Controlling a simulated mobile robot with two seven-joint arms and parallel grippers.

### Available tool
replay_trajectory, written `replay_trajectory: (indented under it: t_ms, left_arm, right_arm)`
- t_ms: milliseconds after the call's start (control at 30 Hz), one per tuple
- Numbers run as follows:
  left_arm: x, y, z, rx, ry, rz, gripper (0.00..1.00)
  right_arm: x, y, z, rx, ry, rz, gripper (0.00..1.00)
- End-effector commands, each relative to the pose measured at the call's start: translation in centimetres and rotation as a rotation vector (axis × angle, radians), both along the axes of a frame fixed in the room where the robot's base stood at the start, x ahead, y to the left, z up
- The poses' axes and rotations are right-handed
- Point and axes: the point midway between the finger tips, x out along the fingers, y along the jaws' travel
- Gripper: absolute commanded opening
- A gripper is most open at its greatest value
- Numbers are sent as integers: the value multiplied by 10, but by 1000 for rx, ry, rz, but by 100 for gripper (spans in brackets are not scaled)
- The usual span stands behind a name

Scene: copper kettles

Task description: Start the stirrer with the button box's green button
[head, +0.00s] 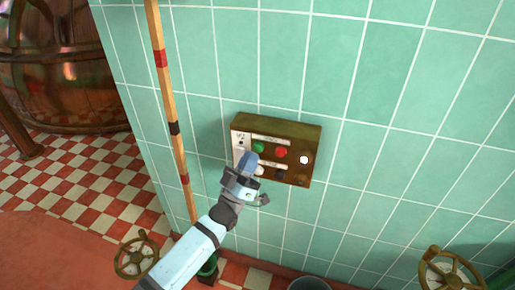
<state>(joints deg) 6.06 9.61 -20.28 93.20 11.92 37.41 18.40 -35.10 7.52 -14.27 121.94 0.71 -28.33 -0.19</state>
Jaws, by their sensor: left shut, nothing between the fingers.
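The button box (310,140) is a brass-brown box fixed to the green tiled wall, with a pale label strip across its front. Its green button (259,147) is at the upper left, with a red button (281,152) to its right and a white one (304,160) further right. My left gripper (250,160) is shut and empty. Its blue fingertips overlap the box's front just below and left of the green button; I cannot tell whether they touch. They hide part of the lower left face. My right gripper is not in view. The stirrer cannot be made out.
A wooden pole with red and black bands (168,90) stands left of the box. A brass valve wheel (136,256) is at the lower left, another (447,270) at the lower right. A copper kettle (60,85) stands at the far left on the checkered floor (62,178).

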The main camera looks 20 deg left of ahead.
Motion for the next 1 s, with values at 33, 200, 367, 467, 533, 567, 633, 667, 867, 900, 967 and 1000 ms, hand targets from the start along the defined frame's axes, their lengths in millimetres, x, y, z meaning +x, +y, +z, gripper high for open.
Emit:
replay_trajectory:
  t_ms: [33, 200, 367, 467, 533, 567, 633, 667, 867, 900, 967, 1000]
  left_arm:
    - [-5, 0, 2, 1, 2, 0, 0]
    - [-22, 1, 2, 0, 1, 0, 0]
    - [-38, 1, 1, 1, 2, 0, 0]
    - [-44, 1, 1, 1, 1, 0, 0]
    - [-46, 2, 1, 1, 1, 0, 0]
    - [-46, 2, 0, 1, 1, 0, 0]
    - [-46, 2, 0, 1, 1, 0, 0]
    - [-46, 2, 0, 1, 1, 0, 0]
    - [-46, 2, 0, 0, 0, 0, 0]
    - [-46, 2, 0, 0, 0, 0, 0]
    - [-46, 2, 0, 0, 0, 0, 0]
    - [-46, 2, 0, 0, 0, 0, 0]
  right_arm:
    - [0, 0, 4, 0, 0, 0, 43]
    - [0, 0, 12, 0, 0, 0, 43]
    - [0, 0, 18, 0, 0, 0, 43]
    - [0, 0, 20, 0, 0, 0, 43]
    - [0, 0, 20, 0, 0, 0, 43]
    - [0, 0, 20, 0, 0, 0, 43]
    - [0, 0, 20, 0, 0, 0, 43]
    - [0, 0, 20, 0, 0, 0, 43]
    - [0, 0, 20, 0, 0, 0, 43]
    - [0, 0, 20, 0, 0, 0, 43]
    - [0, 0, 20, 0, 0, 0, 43]
    - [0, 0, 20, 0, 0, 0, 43]
